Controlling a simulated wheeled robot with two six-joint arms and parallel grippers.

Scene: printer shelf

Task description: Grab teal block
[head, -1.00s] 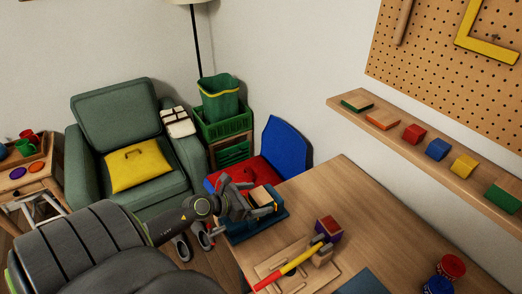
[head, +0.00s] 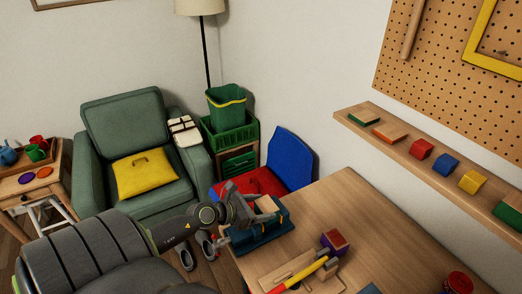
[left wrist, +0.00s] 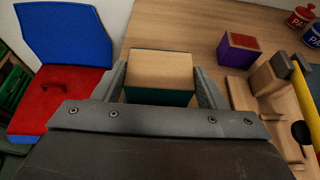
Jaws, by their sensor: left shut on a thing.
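The teal block (left wrist: 160,72) has a light wooden top and a dark teal side in the left wrist view. It sits between the two fingers of my left gripper (left wrist: 162,86), which is shut on it. In the head view the block (head: 268,204) shows at my left gripper (head: 254,209), over a dark blue item (head: 264,237) at the table's left end. I cannot tell whether the block touches that item. My right gripper is not in view.
A purple block with a red top (head: 334,242) stands on the wooden table (head: 345,200) beside a wooden fixture with a yellow-and-red bar (head: 303,273). A blue-and-red chair (head: 290,158) is behind the table. A wall shelf (head: 402,143) holds several coloured blocks. The table's middle is clear.

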